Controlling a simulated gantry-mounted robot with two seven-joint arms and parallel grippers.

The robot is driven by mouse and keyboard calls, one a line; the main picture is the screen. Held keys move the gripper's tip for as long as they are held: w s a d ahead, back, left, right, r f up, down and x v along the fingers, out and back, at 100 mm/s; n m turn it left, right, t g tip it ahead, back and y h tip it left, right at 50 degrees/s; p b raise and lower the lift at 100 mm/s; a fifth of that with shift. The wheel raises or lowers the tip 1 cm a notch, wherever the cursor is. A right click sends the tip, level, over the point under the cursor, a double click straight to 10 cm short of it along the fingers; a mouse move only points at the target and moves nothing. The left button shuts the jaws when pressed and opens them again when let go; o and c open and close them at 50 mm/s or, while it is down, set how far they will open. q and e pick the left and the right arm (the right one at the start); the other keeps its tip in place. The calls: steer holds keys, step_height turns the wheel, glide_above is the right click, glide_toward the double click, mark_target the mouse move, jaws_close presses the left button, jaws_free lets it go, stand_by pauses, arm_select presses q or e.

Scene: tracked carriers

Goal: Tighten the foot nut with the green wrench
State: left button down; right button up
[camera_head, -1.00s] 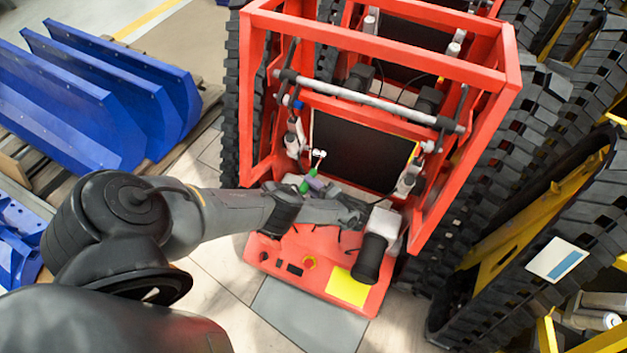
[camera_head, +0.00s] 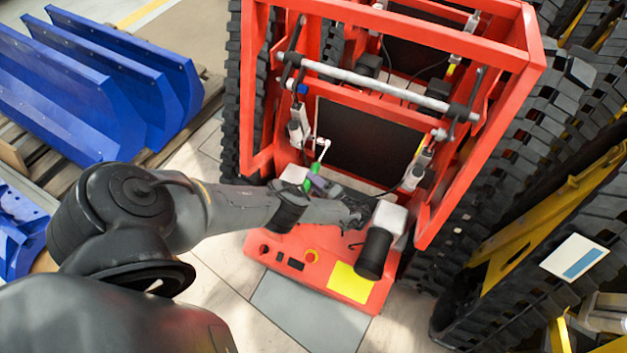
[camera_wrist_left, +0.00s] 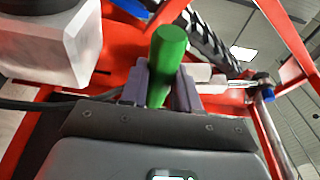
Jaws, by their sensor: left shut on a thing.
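The green wrench shows as a thick green handle (camera_wrist_left: 167,58) in the left wrist view and as a small green piece (camera_head: 310,181) in the head view. A thin silver shaft (camera_head: 321,148) rises just above the green piece. My left gripper (camera_wrist_left: 161,85) is shut on the green handle, with one grey finger on each side of it. In the head view the gripper (camera_head: 317,181) is over the front of the red carrier (camera_head: 400,117). I cannot make out the foot nut. My right gripper is not in view.
A white block with a black cylinder (camera_head: 374,254) stands right of the gripper. The red frame bars and a silver crossbar (camera_head: 375,85) surround the space above. Black tracks (camera_head: 545,130) flank the carrier. Blue panels (camera_head: 80,95) lie at the left. Floor is clear in front.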

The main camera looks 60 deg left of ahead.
arm_select(q)
steer(key=shift+s+a+p, duration=0.65)
steer(key=shift+s+a, duration=0.45)
steer(key=shift+a, duration=0.1)
stand_by(3.6)
stand_by(0.5)
steer(key=c, duration=1.4)
jaws_free()
jaws_close()
